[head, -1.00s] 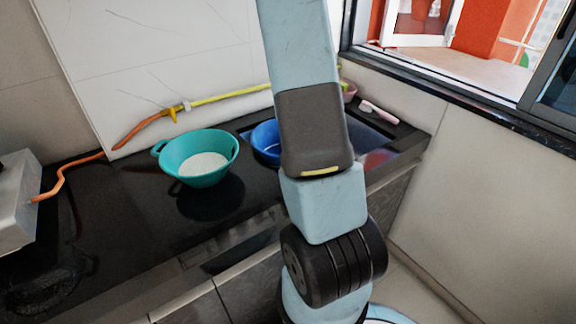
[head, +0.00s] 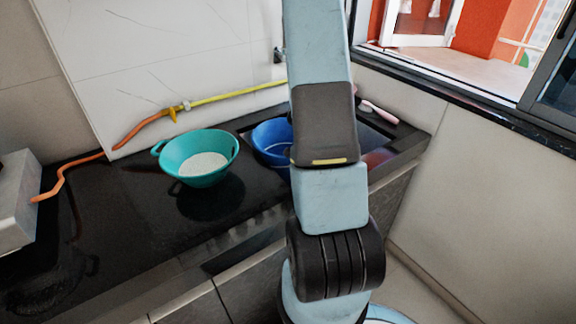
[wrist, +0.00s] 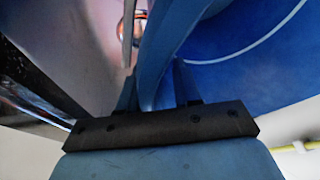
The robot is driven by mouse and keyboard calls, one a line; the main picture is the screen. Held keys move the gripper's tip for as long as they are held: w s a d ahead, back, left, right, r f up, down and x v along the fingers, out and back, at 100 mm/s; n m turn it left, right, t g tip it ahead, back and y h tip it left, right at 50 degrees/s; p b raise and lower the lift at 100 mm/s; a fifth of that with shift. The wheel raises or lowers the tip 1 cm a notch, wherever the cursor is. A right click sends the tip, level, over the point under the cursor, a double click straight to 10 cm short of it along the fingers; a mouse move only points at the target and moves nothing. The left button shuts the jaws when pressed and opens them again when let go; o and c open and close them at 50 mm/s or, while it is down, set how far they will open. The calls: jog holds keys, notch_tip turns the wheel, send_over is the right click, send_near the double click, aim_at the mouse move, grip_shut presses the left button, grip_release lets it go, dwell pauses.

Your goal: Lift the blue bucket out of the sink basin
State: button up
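The blue bucket (head: 270,140) sits in the sink basin, partly hidden behind my arm in the head view. Its left rim and part of its inside show there. In the wrist view the blue bucket (wrist: 245,60) is very close and fills the upper right, with a pale curved line inside it. My gripper (wrist: 157,85) has its two fingers apart, with the bucket's rim and wall passing between them. The fingers do not look closed on the wall. My gripper is hidden in the head view.
A teal colander-like bowl (head: 187,172) with white contents stands on the black counter (head: 130,215) left of the sink. A yellow and orange hose (head: 215,97) runs along the wall. A pink-handled item (head: 378,112) lies at the back right, below the window.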

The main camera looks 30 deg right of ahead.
jog(key=shift+c, duration=0.5)
grip_shut()
dwell(1.0)
